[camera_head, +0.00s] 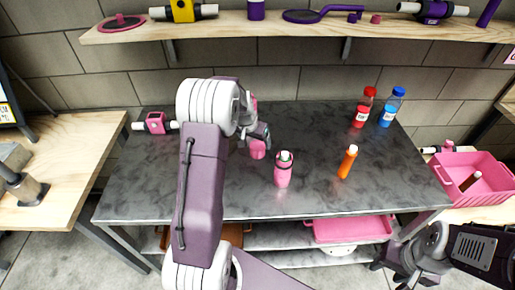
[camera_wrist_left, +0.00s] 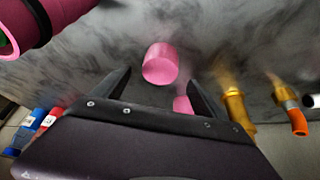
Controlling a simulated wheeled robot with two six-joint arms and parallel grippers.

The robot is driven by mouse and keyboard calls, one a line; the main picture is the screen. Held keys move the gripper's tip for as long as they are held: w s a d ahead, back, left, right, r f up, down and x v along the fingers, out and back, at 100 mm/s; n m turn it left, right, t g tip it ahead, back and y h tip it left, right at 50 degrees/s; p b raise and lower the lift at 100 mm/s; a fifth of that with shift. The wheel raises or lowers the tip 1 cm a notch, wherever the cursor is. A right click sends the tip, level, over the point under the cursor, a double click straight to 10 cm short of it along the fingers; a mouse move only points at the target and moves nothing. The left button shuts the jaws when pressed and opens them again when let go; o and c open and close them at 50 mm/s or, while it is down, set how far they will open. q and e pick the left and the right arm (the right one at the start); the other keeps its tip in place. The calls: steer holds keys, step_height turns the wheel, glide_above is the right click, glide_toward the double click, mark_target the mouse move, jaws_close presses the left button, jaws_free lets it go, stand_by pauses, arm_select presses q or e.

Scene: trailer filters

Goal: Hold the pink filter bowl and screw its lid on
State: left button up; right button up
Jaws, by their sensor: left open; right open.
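A short pink cylinder (camera_head: 258,149), which looks like the filter bowl, stands on the grey table; it also shows in the left wrist view (camera_wrist_left: 160,63). My left gripper (camera_head: 260,134) is open and just behind it, with the cylinder in front of the gap between the spread fingers (camera_wrist_left: 148,82). A pink bottle-like part (camera_head: 283,170) with a dark collar and white top stands to the right. A pink fitting with white pipe ends (camera_head: 156,122) lies at the back left; I cannot tell whether it is the lid. My right gripper (camera_head: 408,270) is open and empty, off the table's front right corner.
An orange bottle (camera_head: 347,161), a red bottle (camera_head: 364,107) and a blue bottle (camera_head: 391,106) stand to the right. A pink crate (camera_head: 455,168) is at far right. The table's front right is clear.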

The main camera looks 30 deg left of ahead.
mark_target(257, 145)
arm_select(q)
steer(key=x, duration=0.5)
steer(key=shift+f, duration=0.15)
steer(key=c, duration=1.6)
steer(key=shift+o, duration=0.2)
steer(key=shift+r, duration=0.6)
step_height(257, 145, up, 3)
steer(key=shift+r, duration=0.1)
steer(key=w+d+r, duration=0.1)
steer(key=d+r, duration=0.2)
steer(key=d, duration=0.2)
steer(key=d+r+p, duration=0.1)
steer(key=d+r, duration=0.2)
steer(key=d, duration=0.3)
steer(key=shift+w+d+r, duration=0.35)
